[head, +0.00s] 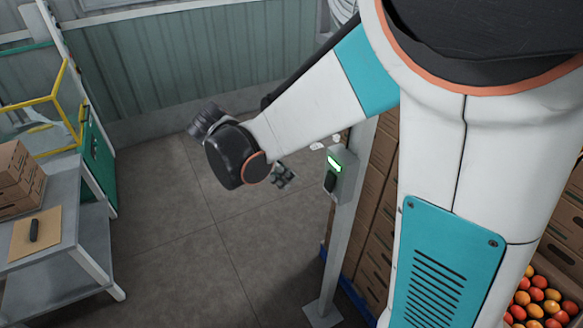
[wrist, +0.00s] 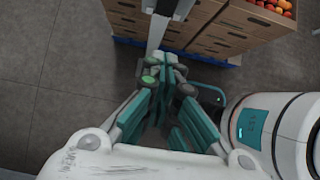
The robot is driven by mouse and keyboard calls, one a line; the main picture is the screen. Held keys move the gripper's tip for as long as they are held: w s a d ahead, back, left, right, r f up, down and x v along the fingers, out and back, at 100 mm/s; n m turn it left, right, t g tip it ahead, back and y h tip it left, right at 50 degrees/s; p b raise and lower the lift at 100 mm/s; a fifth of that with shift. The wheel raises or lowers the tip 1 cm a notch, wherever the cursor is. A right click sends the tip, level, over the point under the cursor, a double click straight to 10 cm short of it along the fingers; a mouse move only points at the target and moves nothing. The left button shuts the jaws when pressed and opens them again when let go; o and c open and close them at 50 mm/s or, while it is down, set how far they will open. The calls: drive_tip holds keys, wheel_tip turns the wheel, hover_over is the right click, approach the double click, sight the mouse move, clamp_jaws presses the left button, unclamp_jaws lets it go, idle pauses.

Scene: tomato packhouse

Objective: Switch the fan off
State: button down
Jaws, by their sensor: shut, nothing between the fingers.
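A grey switch box (head: 341,172) is fixed to an upright post in the head view. It has a lit green indicator (head: 334,163) and a black switch (head: 330,182) below it. Part of what looks like the fan's pale grille (head: 343,10) shows at the top edge, mostly hidden by my arm. My gripper (head: 284,177) is left of the box and apart from it in the head view, partly hidden by my wrist. In the wrist view my gripper (wrist: 165,62) is shut and empty, with the post (wrist: 156,36) beyond its fingertips.
Stacked brown cartons (head: 378,200) stand behind the post, with tomatoes (head: 538,300) in a box at lower right. The floor (head: 180,250) between is clear.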

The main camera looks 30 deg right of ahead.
sight(330, 182)
drive_tip(key=d+r+b+x, duration=0.1)
drive_tip(key=d+x, duration=0.1)
drive_tip(key=x, duration=1)
drive_tip(key=shift+d+r, duration=0.15)
drive_tip(key=shift+d, duration=0.2)
drive_tip(key=shift+w, duration=0.1)
drive_tip(key=shift+d+f+b, duration=0.3)
drive_tip(key=shift+d+b, duration=0.05)
drive_tip(key=shift+b, duration=0.2)
drive_tip(key=shift+r, duration=0.2)
